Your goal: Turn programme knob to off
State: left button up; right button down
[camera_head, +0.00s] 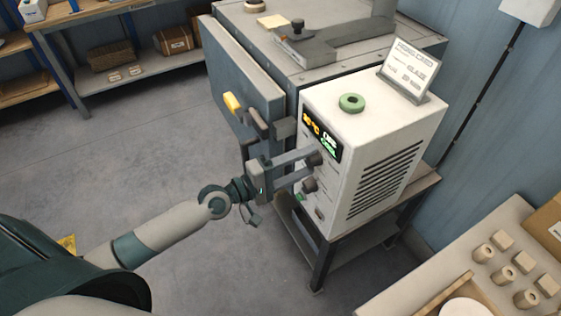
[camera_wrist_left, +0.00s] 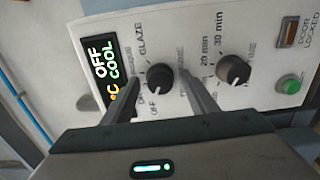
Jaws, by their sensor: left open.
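The programme knob (camera_wrist_left: 158,77) is a dark round knob on the white control box, with OFF and GLAZE printed around it; it also shows in the head view (camera_head: 315,159). A pale mark on it seems to face the OFF label. My left gripper (camera_wrist_left: 158,82) is open, with one finger on each side of this knob. In the head view my left gripper (camera_head: 307,163) reaches the box's front face. I cannot tell whether the fingers touch the knob. The display (camera_wrist_left: 101,70) reads OFF and COOL. My right gripper is not in view.
A timer knob (camera_wrist_left: 234,70) sits close beside the right finger in the wrist view, with a green button (camera_wrist_left: 289,84) beyond it. The open kiln door (camera_head: 245,75) stands left of the control box (camera_head: 350,130). A green ring (camera_head: 351,103) lies on top.

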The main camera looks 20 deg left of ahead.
pick_arm(q)
jog(key=shift+s+a+f, duration=0.15)
jog(key=shift+s+a, duration=0.2)
jog(key=shift+s, duration=0.05)
pick_arm(e)
notch_tip(320, 180, down, 8)
jog(key=b, duration=0.8)
pick_arm(q)
jog(key=v, duration=1.6)
jog(key=shift+b, duration=0.3)
pick_arm(e)
jog(key=w+a+r+t, duration=0.1)
jog(key=w+a, duration=0.1)
jog(key=w, duration=0.4)
jog(key=shift+w+a+t+y, duration=0.25)
jog(key=shift+a+t+y, duration=0.05)
jog(key=shift+t, duration=0.1)
pick_arm(q)
jog(key=shift+s+a, duration=0.1)
pick_arm(e)
jog(key=shift+s, duration=0.1)
